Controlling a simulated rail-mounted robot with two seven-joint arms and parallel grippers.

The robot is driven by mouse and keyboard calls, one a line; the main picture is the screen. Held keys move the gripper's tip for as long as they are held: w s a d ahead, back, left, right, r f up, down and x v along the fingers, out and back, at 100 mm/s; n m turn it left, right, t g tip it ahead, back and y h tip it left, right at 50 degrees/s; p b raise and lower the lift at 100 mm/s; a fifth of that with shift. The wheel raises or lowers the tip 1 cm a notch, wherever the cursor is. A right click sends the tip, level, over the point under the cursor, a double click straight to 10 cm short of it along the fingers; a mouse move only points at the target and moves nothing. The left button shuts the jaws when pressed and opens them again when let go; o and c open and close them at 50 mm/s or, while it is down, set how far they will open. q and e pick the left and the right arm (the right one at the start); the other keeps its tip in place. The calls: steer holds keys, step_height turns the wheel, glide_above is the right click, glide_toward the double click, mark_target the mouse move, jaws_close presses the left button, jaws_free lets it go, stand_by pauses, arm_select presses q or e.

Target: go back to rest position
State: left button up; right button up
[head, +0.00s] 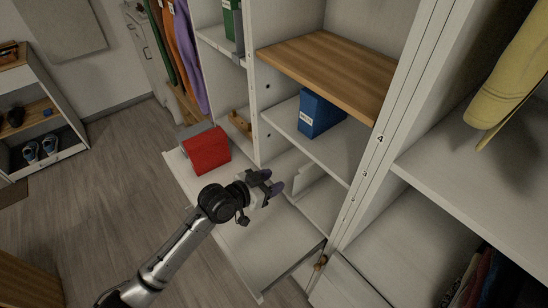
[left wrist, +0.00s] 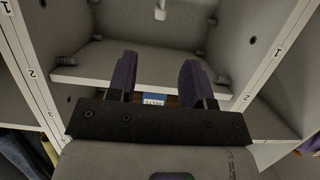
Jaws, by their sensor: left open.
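My left gripper (head: 273,184) is in front of the cubby shelving, low and above a white board (head: 250,250) that sticks out at the bottom. In the left wrist view its two dark purple fingers (left wrist: 158,80) are apart with nothing held between them. They point toward a white shelf (left wrist: 75,75) of a cubby. A small part of a blue labelled thing (left wrist: 154,99) shows between the fingers. My right gripper is in neither view.
A red box (head: 207,151) stands on the white board, left of the gripper. A blue binder (head: 318,114) stands in a cubby below a wooden shelf (head: 330,68). A yellow garment (head: 510,75) hangs at right. A shoe rack (head: 40,120) stands far left. The floor (head: 100,195) between is clear.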

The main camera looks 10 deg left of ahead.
arm_select(q)
steer(key=s+a+r+n+y+p, duration=0.2)
steer(key=s+a+r+n+y, duration=0.25)
steer(key=s+a+y, duration=0.6)
steer(key=s+a+f+n+g+p, duration=0.15)
steer(key=s+f, duration=0.35)
steer(key=s, duration=0.5)
steer(key=s+a+f+g+p, duration=0.2)
steer(key=s+f+g, duration=0.15)
steer(key=s, duration=0.55)
steer(key=s+a+f+n+g+p, duration=0.1)
steer(key=s+a+f+g, duration=0.1)
steer(key=s+f, duration=0.6)
steer(key=w+r+p+v, duration=0.1)
steer(key=w+p+v, duration=0.2)
steer(key=p+v, duration=0.9)
steer(key=w+r+p+v, duration=0.1)
steer(key=w+p+v, duration=0.2)
steer(key=p+v, duration=1)
steer(key=w+p+v, duration=0.3)
steer(key=p+v, duration=1)
steer(key=v, duration=0.1)
steer(key=shift+r, duration=0.45)
